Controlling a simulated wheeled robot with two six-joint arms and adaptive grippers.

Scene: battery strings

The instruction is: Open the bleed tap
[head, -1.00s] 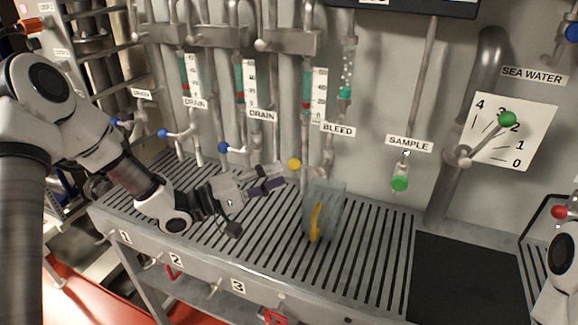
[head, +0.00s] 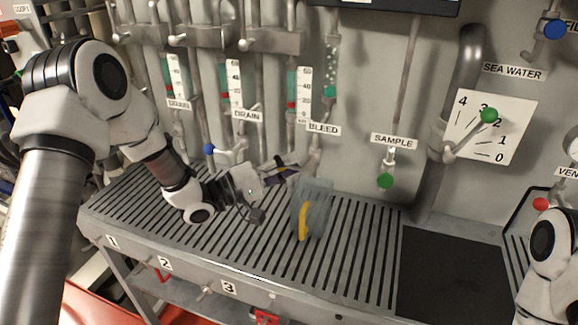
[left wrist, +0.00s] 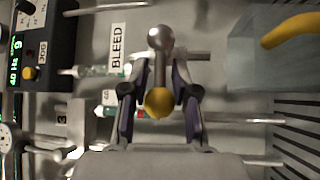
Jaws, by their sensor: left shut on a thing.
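The bleed tap shows best in the left wrist view, as a metal lever with a yellow knob (left wrist: 158,103) at its near end and a round metal joint behind it. The BLEED label (head: 324,128) is on the wall above it in the head view. My left gripper (head: 288,168) reaches in from the left below that label. In the left wrist view its two fingers (left wrist: 159,92) are on either side of the lever and knob, shut on them. In the head view the gripper hides the yellow knob. My right gripper is out of view.
A clear container (head: 318,207) with a yellow curved thing (head: 303,221) stands on the slatted bench (head: 352,240), just right of the gripper. A green sample knob (head: 385,181) and a green-knobbed sea water lever (head: 488,115) are farther right. A blue-knobbed drain tap (head: 209,149) is left.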

